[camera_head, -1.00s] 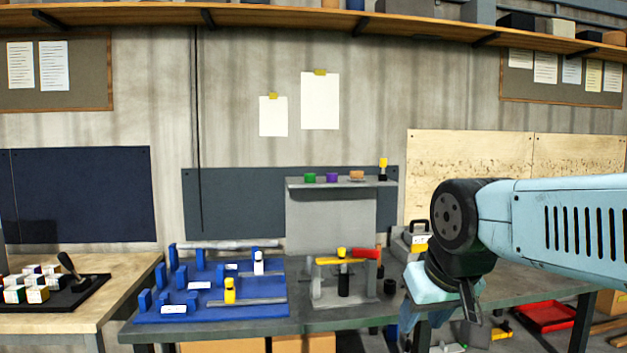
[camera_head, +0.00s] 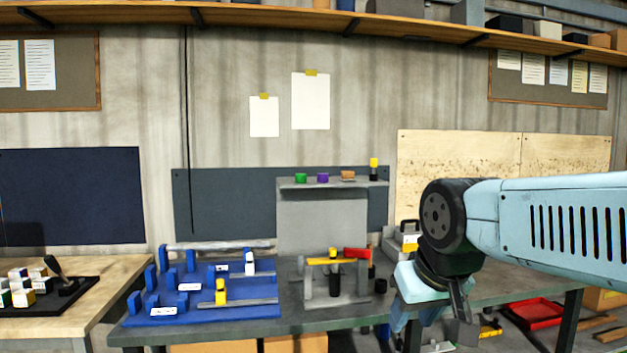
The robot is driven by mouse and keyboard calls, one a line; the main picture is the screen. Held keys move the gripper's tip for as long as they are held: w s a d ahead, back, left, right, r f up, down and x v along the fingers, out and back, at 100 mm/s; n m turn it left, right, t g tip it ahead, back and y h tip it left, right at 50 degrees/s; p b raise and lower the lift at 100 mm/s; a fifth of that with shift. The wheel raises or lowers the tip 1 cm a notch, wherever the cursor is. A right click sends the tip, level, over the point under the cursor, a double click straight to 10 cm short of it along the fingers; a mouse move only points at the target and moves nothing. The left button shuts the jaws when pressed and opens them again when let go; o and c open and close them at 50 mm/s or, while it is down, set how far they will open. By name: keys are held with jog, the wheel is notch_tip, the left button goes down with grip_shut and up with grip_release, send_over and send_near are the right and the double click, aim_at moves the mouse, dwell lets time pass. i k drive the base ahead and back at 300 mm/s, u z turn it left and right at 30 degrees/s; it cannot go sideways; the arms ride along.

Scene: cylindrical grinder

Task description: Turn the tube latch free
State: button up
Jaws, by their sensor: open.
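A grey stand (camera_head: 335,290) is on the green-grey bench, with a yellow bar (camera_head: 322,261) across its top and a red piece (camera_head: 357,253) at the bar's right end. A dark upright cylinder (camera_head: 335,284) is under the bar. To its left, a blue board (camera_head: 190,311) carries grey tubes, blue posts, a yellow upright piece (camera_head: 221,291) and a white one (camera_head: 250,263). I cannot tell which part is the tube latch. My gripper (camera_head: 435,318) points down at the right, open, apart from the stand and in front of the bench.
A grey panel with a small shelf (camera_head: 330,184) holding coloured pieces stands behind the stand. A grey case with a yellow part (camera_head: 408,237) is behind my arm. A wooden table (camera_head: 100,320) with a black tray (camera_head: 60,297) is at the left.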

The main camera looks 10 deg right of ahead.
aim_at(354, 252)
jog(key=u, duration=1.1)
jog(key=k, duration=0.9)
jog(key=z, duration=1.1)
jog(key=i, duration=1.2)
jog(key=z, duration=0.05)
